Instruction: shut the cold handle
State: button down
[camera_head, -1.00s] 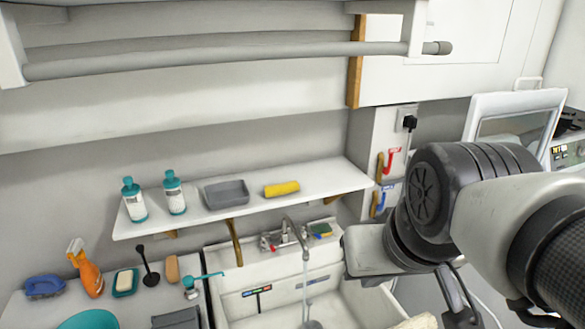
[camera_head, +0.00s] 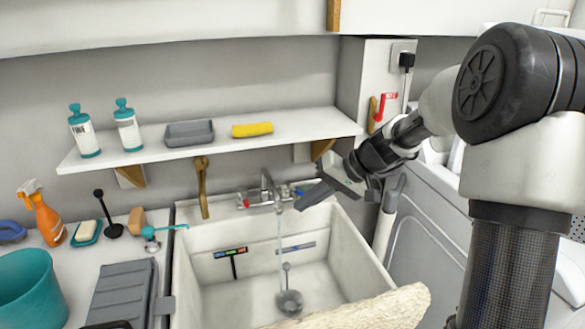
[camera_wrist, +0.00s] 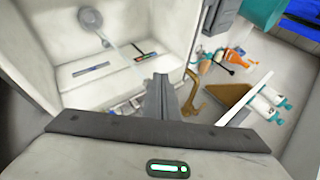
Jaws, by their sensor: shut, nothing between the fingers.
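The tap (camera_head: 265,190) stands on the back rim of the sink and a thin stream of water falls from its spout. It has a red handle (camera_head: 245,202) on the left and a blue handle (camera_head: 297,192) on the right. My gripper (camera_head: 312,196) is shut and empty, reaching from the right, with its fingertips close to the blue handle. I cannot tell whether they touch. In the wrist view the shut fingers (camera_wrist: 160,92) point toward the sink's back rim. A red lever (camera_head: 384,107) shows on the wall box; the area below it is hidden behind my arm.
The white sink (camera_head: 340,255) is below the tap. A shelf (camera_head: 215,143) with bottles, a grey tray and a yellow roll hangs above. A grey machine (camera_head: 425,245) stands to the right.

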jog(key=w+d+f+m+t+y, duration=0.2)
jog(key=w+d+f+m+t, duration=0.3)
jog(key=w+d, duration=0.3)
jog(key=w+d+f+m+t+y, duration=0.2)
jog(key=w+d+f+t, duration=0.3)
jog(key=w+d+f, duration=0.25)
jog(key=w+a+f+b, duration=0.1)
jog(key=w+a, duration=0.5)
jog(key=a, duration=0.4)
jog(key=shift+f+b, duration=0.15)
jog(key=shift+b, duration=0.25)
